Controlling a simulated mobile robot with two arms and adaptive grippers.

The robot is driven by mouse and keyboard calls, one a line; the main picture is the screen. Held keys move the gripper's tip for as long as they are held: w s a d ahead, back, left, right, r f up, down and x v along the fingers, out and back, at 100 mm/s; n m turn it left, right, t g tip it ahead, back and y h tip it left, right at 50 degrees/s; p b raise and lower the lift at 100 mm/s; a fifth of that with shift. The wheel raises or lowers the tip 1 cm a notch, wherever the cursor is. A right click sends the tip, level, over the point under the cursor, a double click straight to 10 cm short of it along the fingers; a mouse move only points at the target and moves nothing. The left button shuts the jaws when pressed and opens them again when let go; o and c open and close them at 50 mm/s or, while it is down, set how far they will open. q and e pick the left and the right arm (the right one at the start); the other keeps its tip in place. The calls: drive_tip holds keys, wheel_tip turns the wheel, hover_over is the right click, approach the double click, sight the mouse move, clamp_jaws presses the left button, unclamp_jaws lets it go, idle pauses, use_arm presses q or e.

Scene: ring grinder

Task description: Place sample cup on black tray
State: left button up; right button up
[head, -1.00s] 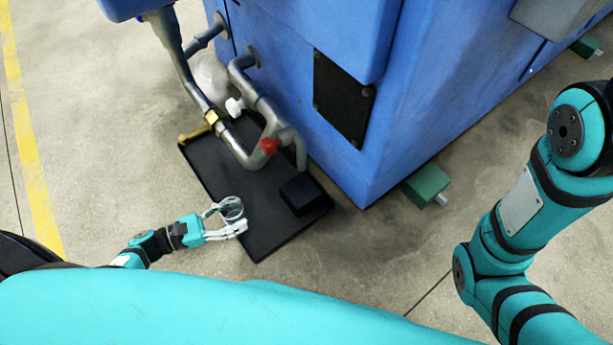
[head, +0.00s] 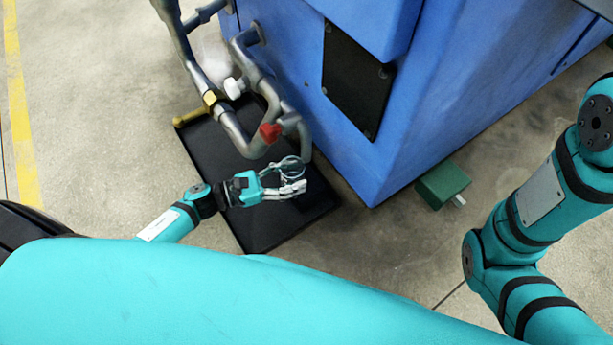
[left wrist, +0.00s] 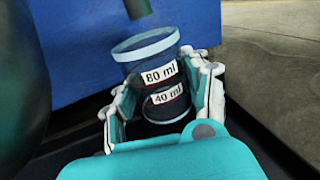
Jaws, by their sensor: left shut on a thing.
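The sample cup is a clear round cup (left wrist: 148,75) with 80 ml and 40 ml labels, seen upright in the left wrist view. It also shows in the head view (head: 290,168). My left gripper (head: 292,180) is shut on it, with one finger on each side. The black tray (head: 255,228) lies on the floor below the pipes. The gripper and cup are over the right part of the tray; the cup's base is hidden, so I cannot tell whether it touches the tray. My right gripper is out of view.
Grey pipes with a red valve handle (head: 270,132) and a white one (head: 234,88) hang over the tray, close to the cup. The blue machine (head: 420,110) stands right behind it. A green block (head: 442,184) sits on the floor to the right.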

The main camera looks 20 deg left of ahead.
sight(307, 175)
use_arm(q)
drive_tip(key=b+x, duration=0.1)
drive_tip(key=x, duration=0.1)
drive_tip(key=b+x, duration=0.1)
drive_tip(key=x, duration=0.1)
drive_tip(key=shift+f, duration=0.2)
drive_tip(key=shift+a+f+b, duration=0.1)
drive_tip(key=shift+f+b, duration=0.35)
drive_tip(key=shift+b, duration=0.2)
drive_tip(key=shift+r, duration=0.1)
drive_tip(key=o, duration=1.1)
